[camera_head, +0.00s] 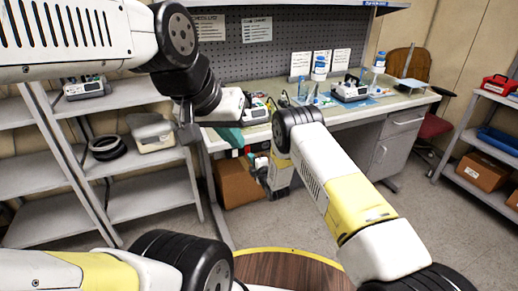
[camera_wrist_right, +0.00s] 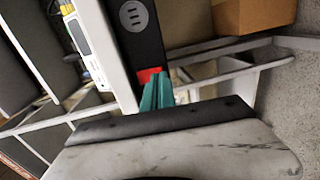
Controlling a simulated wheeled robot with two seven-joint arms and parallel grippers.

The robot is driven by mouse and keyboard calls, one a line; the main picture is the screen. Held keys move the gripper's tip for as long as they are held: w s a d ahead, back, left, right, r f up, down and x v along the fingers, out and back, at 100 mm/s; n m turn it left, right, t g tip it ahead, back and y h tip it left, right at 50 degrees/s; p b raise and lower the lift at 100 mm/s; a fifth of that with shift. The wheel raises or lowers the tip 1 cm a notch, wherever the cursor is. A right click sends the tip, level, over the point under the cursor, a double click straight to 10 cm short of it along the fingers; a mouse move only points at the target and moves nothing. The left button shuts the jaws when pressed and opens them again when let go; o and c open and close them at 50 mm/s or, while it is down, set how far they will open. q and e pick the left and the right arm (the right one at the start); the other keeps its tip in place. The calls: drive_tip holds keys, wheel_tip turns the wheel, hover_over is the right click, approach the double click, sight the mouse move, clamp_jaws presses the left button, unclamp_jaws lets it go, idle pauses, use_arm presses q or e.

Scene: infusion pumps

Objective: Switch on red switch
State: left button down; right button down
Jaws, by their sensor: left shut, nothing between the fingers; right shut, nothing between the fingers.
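The red switch (camera_wrist_right: 150,75) sits at the end of a black power strip (camera_wrist_right: 137,30) in the right wrist view, beside a pale edge of the workbench. My right gripper (camera_wrist_right: 158,80) has its teal fingers together and empty. Their tips are right at the red switch and overlap its lower edge in the picture; I cannot tell whether they touch. My left gripper (camera_head: 230,137) is shut and empty by the bench's front left edge.
The workbench (camera_head: 345,113) carries infusion pumps (camera_head: 350,91) and bottles. A cardboard box (camera_head: 238,185) sits beneath it. Metal shelves (camera_head: 150,190) stand at left, and a round wooden table (camera_head: 285,270) is in front. Open floor lies to the right.

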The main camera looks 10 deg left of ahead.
drive_tip(key=shift+x, duration=0.8)
